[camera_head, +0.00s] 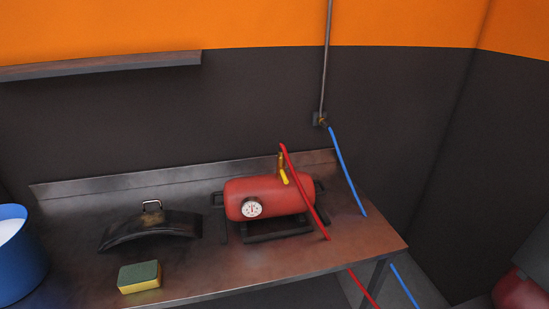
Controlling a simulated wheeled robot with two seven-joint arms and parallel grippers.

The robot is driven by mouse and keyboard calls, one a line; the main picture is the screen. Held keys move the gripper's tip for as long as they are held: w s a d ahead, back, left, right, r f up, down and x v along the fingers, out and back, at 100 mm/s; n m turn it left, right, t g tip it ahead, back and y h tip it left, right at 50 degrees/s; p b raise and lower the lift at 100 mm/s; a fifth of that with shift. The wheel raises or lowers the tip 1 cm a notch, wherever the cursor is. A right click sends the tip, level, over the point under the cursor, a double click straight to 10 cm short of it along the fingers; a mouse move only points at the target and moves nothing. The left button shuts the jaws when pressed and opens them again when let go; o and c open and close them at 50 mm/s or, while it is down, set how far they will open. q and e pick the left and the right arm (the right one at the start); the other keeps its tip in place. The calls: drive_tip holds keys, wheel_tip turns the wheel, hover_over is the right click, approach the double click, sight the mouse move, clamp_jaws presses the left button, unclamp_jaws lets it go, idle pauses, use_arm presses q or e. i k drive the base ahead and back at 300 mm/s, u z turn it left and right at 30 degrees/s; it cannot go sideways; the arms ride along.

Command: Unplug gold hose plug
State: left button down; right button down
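A red air tank (268,196) with a round white gauge (252,209) lies on the metal workbench (210,262). A gold fitting (281,160) with a yellow lever (284,177) stands on top of the tank. A red hose (305,190) starts at the top of this fitting and runs down over the bench's front edge. A small gold fitting (322,121) sits on the wall at the foot of a grey pipe. Neither gripper is in view.
A dark curved piece with a handle (152,230) lies left of the tank. A green and yellow sponge (139,277) lies near the front edge. A blue bucket (18,262) stands at the left. A shelf (100,66) juts from the wall above.

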sight(280, 159)
drive_tip(key=z, duration=1.75)
drive_tip(key=i, duration=1)
drive_tip(key=u, duration=3.1)
